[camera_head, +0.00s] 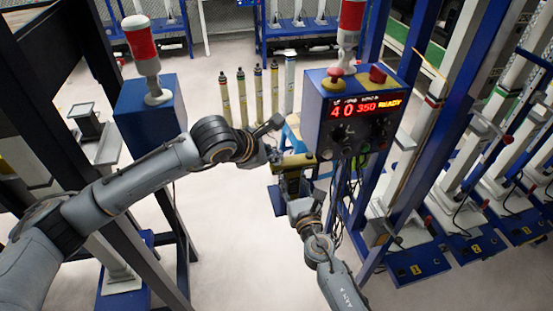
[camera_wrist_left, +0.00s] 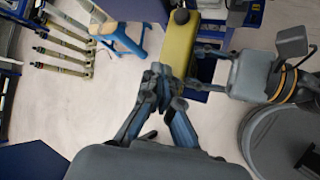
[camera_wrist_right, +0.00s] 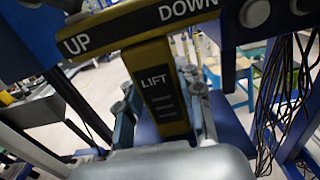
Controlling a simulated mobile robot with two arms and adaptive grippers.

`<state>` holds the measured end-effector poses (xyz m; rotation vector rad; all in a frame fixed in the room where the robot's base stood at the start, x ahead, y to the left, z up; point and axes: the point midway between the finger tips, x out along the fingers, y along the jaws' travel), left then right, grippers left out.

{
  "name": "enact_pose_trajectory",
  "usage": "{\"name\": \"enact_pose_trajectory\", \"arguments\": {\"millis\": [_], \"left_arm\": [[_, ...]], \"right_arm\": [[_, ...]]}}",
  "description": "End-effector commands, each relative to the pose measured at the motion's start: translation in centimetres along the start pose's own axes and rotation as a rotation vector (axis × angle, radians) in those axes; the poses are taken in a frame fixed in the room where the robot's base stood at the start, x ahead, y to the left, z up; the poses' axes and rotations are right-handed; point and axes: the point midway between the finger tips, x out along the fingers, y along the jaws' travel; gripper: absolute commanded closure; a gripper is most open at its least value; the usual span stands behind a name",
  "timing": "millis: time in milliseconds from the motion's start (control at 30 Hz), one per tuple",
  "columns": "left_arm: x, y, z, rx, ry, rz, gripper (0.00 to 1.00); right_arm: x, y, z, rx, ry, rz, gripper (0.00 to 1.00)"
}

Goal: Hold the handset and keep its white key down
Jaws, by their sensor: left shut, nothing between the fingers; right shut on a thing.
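The handset (camera_wrist_right: 158,85) is a yellow and black T-shaped piece marked UP, DOWN and LIFT. Its stem stands between the fingers of my right gripper (camera_wrist_right: 163,95), which is shut on it. In the head view the handset (camera_head: 296,160) is seen from above, below the control box. In the left wrist view its yellow side (camera_wrist_left: 178,48) shows. My left gripper (camera_head: 275,155) is shut and empty at the handset's left; its fingertips (camera_wrist_left: 165,82) are close to the yellow side, and I cannot tell if they touch. I cannot make out the white key in any view.
A blue control box (camera_head: 345,120) with a red display reading 40, 350 and READY hangs just above the handset. Cables hang below it. Blue posts stand at the right, and a blue pedestal with a red-topped lamp (camera_head: 142,45) stands at the left. Several yellow cylinders (camera_head: 259,92) stand behind.

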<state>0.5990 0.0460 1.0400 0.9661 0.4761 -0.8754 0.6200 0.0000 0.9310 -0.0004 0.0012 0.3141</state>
Motion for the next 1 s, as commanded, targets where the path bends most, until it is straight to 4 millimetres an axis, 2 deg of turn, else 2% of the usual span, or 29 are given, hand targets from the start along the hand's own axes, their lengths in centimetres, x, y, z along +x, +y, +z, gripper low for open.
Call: {"name": "enact_pose_trajectory", "arguments": {"millis": [1000], "left_arm": [[-1.9,1.5,1.5,0.0,-0.002,0.002,1.0]], "right_arm": [[0.0,0.0,0.0,0.0,0.0,0.0,0.99]]}}
